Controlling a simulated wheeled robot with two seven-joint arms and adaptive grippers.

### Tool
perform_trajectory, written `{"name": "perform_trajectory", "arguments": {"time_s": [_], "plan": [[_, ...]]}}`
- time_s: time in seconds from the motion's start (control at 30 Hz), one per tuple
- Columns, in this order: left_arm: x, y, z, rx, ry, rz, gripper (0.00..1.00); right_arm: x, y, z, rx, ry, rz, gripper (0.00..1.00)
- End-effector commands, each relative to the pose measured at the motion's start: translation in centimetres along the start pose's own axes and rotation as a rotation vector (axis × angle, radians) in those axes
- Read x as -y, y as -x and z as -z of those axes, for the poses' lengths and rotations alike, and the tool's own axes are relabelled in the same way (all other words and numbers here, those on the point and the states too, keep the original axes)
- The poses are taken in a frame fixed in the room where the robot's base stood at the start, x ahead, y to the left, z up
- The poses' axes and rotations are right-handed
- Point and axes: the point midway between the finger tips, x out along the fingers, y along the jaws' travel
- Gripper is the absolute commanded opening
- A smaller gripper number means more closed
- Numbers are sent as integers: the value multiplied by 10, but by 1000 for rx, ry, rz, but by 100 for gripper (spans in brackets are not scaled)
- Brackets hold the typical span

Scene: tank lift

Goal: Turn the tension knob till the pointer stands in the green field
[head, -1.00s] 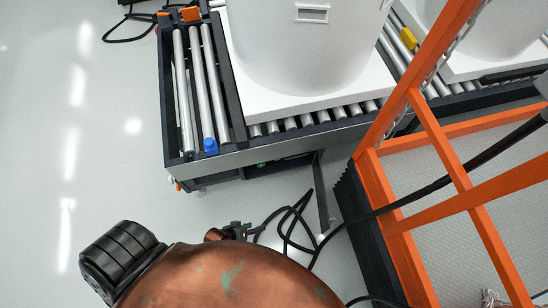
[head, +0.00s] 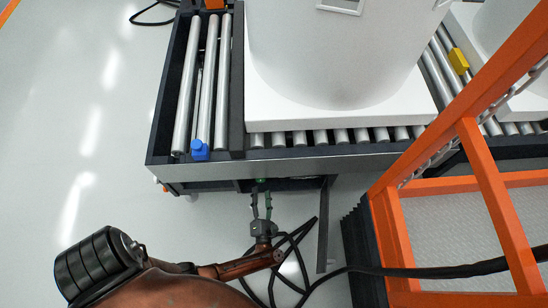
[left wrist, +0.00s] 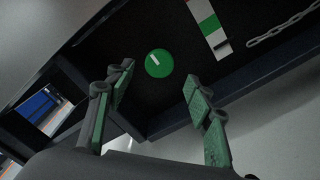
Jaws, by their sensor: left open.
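The green tension knob (left wrist: 159,63) has a white line on its face and sits on a dark panel in the left wrist view. In the head view, a small green spot under the conveyor's front edge looks like the knob (head: 260,181). Beside the knob is a gauge strip (left wrist: 209,25) with white, green and reddish fields; which field the pointer stands in is too small to tell. My left gripper (head: 261,197) is open and empty below the front edge. Its fingers (left wrist: 153,97) spread on both sides below the knob, apart from it. My right gripper is not in view.
A chain (left wrist: 283,27) hangs right of the gauge. Above is the roller conveyor (head: 270,165) with a white tank (head: 340,55) on a white base. A dark bracket (head: 325,225), black cables (head: 290,262) and an orange frame (head: 400,235) stand to the right. The floor at left is clear.

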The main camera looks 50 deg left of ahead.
Motion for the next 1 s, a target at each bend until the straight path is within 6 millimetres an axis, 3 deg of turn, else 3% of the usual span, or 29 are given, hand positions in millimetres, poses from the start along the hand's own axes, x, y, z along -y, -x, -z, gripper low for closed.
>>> {"name": "perform_trajectory", "arguments": {"time_s": [0.2,0.43,0.8,1.0], "plan": [[0,-36,1,4,-4,-1,48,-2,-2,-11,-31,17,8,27],[0,-63,1,4,-5,0,48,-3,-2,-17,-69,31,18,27],[-1,-69,-1,3,-4,1,48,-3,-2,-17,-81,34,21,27],[-1,-69,-1,3,-4,1,35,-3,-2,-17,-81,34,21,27]]}}
